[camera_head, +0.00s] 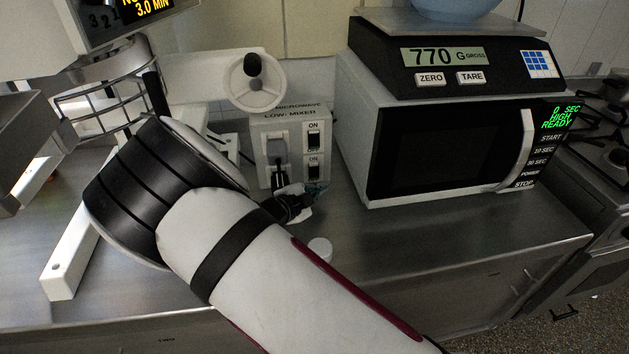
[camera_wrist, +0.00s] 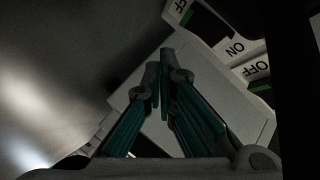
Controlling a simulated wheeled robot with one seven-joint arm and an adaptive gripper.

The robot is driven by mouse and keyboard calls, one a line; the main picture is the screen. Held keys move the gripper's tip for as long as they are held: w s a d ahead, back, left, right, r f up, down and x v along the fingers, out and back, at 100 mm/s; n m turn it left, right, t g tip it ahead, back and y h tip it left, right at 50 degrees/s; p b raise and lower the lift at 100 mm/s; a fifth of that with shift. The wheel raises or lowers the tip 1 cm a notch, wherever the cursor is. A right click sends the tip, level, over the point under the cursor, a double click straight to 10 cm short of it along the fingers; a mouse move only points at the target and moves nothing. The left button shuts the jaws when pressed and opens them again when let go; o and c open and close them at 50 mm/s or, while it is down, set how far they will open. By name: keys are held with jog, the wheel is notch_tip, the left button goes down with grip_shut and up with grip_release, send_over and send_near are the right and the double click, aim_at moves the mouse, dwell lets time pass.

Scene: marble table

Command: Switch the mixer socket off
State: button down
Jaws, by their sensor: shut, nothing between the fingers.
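The grey socket box (camera_head: 264,168) stands against the back wall, labelled "MICROWAVE" and "LOW: MIXER". Two dark rocker switches, an upper one (camera_head: 314,139) and a lower one (camera_head: 314,168), sit on its right side, each under an "ON" label. The label marks the lower one as the mixer's. A plug (camera_head: 277,152) is in its left side. My gripper (camera_head: 316,190) is low in front of the box, just below the lower switch; contact cannot be told. In the wrist view its fingers (camera_wrist: 164,72) are shut and empty. Switches with green strips (camera_wrist: 187,17) show beyond them.
The microwave (camera_head: 440,150) stands to the right with a scale (camera_head: 455,62) on top. The mixer (camera_head: 72,250) with its wire bowl guard (camera_head: 105,105) is to the left. A small white round object (camera_head: 320,248) lies on the metal counter (camera_head: 430,235) beside my arm.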

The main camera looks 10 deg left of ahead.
jog(key=shift+w+a+f+b, duration=0.1)
jog(key=shift+w+a+b, duration=0.2)
jog(key=shift+w, duration=0.4)
jog(key=shift+w+a+f+b, duration=0.1)
jog(key=shift+w+b, duration=0.3)
jog(key=shift+w, duration=0.25)
dwell(0.5)
jog(key=shift+w+a, duration=0.1)
jog(key=shift+w, duration=0.3)
jog(key=shift+w+b, duration=0.35)
jog(key=shift+b, duration=0.1)
dwell(0.4)
jog(key=shift+s, duration=0.1)
jog(key=shift+s+p, duration=0.55)
jog(key=shift+s, duration=0.15)
jog(key=shift+s, duration=0.1)
jog(key=shift+s+d+r+p, duration=0.1)
jog(key=shift+s+d+p, duration=0.15)
jog(key=shift+s+p, duration=0.45)
jog(key=shift+s+d+r+p, duration=0.15)
jog(key=shift+s+d+p, duration=0.25)
jog(key=shift+s, duration=0.45)
jog(key=shift+s+d+r+p, duration=0.1)
jog(key=shift+s+d+p, duration=0.05)
jog(key=shift+s+p, duration=0.55)
